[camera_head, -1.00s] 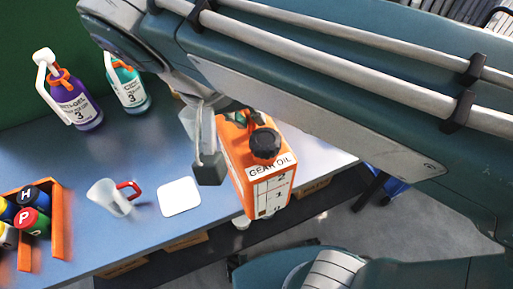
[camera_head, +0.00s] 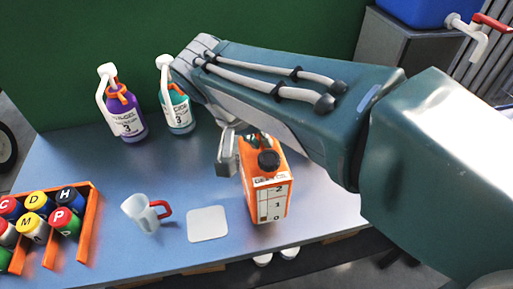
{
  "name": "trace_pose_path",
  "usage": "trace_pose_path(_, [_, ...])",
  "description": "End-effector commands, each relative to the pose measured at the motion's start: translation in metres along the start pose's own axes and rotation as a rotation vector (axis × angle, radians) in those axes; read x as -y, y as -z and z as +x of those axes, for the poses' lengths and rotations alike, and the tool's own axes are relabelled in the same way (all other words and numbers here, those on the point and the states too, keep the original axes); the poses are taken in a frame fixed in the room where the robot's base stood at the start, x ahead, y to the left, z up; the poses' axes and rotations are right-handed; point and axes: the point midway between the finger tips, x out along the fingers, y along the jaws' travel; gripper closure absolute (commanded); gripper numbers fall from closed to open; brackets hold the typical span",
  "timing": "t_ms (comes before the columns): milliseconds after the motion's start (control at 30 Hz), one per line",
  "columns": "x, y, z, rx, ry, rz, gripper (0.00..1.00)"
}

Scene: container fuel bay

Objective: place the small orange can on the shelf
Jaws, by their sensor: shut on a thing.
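The small orange can (camera_head: 266,190) has a black cap, a white "GEAR OIL" label and a level scale. It is upright, right of centre, over the right part of the blue surface (camera_head: 120,240). I cannot tell whether its base touches that surface. My gripper (camera_head: 243,143) is shut on the can near its top. One grey finger shows at the can's left; the other is hidden behind the can and my arm. No separate shelf can be made out.
A white square pad (camera_head: 207,224) lies left of the can, beside a clear jug (camera_head: 141,213) with a red handle. Purple (camera_head: 126,114) and teal (camera_head: 177,112) pump bottles stand at the back. An orange rack (camera_head: 87,225) of coloured lidded containers is at left. A green wall (camera_head: 270,50) rises behind.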

Motion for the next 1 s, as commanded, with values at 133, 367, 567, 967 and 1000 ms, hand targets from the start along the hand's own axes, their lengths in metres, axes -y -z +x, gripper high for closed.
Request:
trace_pose_path(133, [0.009, 0.005, 0.011, -0.001, 0.0, 0.001, 1.0])
trace_pose_path(367, [0.019, 0.006, 0.032, 0.001, -0.001, -0.001, 1.0])
trace_pose_path(567, [0.025, 0.001, 0.048, -0.002, 0.001, 0.0, 1.0])
trace_pose_path(967, [0.026, 0.001, 0.049, -0.001, 0.0, 0.0, 0.44])
trace_pose_path(1000, [0.026, 0.001, 0.048, -0.001, 0.0, 0.0, 0.44])
